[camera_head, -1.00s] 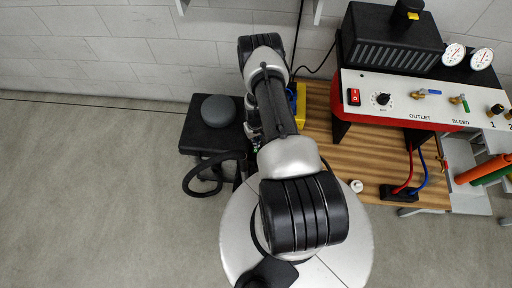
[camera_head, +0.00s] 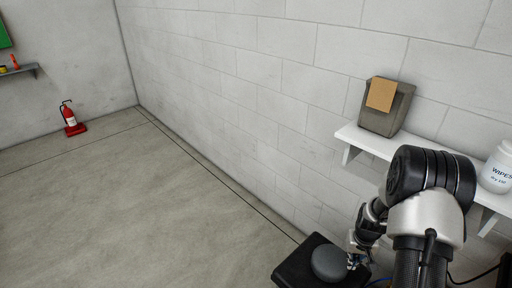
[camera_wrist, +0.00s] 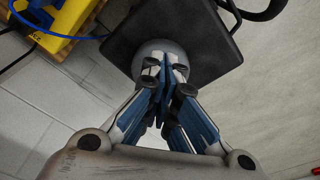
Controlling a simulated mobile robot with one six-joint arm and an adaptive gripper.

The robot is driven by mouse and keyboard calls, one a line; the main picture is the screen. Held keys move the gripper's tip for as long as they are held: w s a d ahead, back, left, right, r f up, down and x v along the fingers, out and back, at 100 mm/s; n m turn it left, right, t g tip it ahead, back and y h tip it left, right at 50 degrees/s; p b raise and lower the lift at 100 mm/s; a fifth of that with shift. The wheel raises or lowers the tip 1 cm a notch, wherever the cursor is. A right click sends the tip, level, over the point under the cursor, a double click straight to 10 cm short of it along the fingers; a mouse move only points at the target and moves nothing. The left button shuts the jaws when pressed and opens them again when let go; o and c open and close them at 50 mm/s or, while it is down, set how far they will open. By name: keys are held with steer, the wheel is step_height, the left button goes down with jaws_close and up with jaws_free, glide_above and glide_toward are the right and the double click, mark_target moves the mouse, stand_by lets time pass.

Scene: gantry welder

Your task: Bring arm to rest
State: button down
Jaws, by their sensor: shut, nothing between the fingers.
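My arm shows at the lower right of the head view, bent down beside the wall shelf. My gripper (camera_wrist: 168,75) is shut and empty in the wrist view, its blue-padded fingers together. The fingertips lie in front of a grey rounded object (camera_wrist: 150,52) on a black square stand (camera_wrist: 215,35). In the head view the grey object (camera_head: 328,264) sits on the black stand (camera_head: 295,270), with my gripper close to its right side. I cannot tell whether they touch.
A white wall shelf (camera_head: 365,141) holds a grey container with a tan label (camera_head: 380,108) and a white wipes tub (camera_head: 498,168). A red fire extinguisher (camera_head: 71,119) stands far left. A yellow object (camera_wrist: 55,20) and blue cable are at the wrist view's upper left. The left floor is clear.

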steer(key=s+a+r+t, duration=0.15)
steer(key=a+r, duration=0.25)
steer(key=r, duration=0.5)
steer(key=s+a+r+n, duration=0.15)
steer(key=a+r, duration=0.25)
steer(key=r, duration=0.5)
steer(key=s+a+r+t, duration=0.1)
steer(key=s+a+r, duration=0.25)
steer(key=r, duration=0.55)
steer(key=s+a+r, duration=0.4)
steer(key=s, duration=0.5)
steer(key=s+a+r+n+t, duration=0.1)
steer(key=s+a+r, duration=0.3)
steer(key=s, duration=0.5)
steer(key=shift+s+a+r, duration=0.25)
steer(key=shift+a+r, duration=0.05)
steer(key=shift+a, duration=0.35)
